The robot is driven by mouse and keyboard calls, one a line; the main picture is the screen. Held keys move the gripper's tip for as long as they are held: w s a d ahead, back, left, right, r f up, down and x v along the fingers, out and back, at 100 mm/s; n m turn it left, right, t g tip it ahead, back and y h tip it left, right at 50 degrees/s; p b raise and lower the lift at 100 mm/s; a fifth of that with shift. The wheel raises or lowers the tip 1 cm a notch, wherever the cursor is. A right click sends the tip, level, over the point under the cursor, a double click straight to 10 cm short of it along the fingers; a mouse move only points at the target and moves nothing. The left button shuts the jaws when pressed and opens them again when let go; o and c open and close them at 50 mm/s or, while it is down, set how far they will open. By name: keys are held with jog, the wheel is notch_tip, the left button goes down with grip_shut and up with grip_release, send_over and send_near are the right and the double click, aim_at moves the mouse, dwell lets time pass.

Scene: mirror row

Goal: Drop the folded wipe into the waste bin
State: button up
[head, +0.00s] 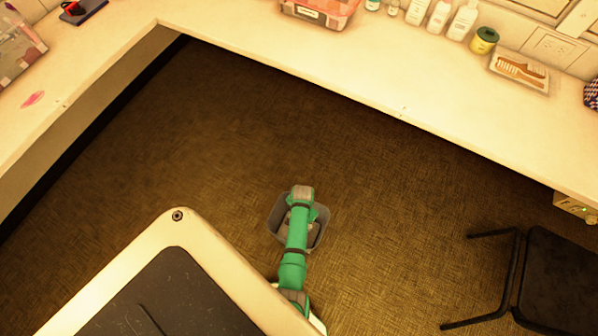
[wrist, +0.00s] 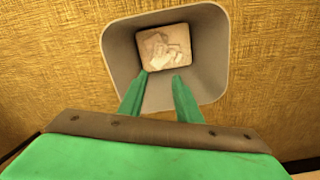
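The grey waste bin (head: 276,217) stands on the floor, partly hidden under my green arm in the head view. In the wrist view I look down into the bin (wrist: 209,60). Pale crumpled material (wrist: 165,46) lies at its bottom. I cannot tell whether the folded wipe is part of it; no separate folded wipe shows elsewhere. My gripper (wrist: 161,76) is over the bin, fingers pointing down into it. The two green fingers are apart, with nothing visible between them. In the head view my arm hides the fingertips.
A long pale counter (head: 400,110) runs along the back and left, bearing bottles, a comb tray (head: 520,72) and a clear box (head: 320,10). A black chair (head: 560,280) stands at the right. Brown floor around the bin is clear.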

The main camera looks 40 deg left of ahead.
jog(key=shift+r, duration=0.15)
notch_tip(320, 180, up, 10)
jog(key=shift+r, duration=0.25)
dwell(0.3)
jog(key=shift+d, duration=0.1)
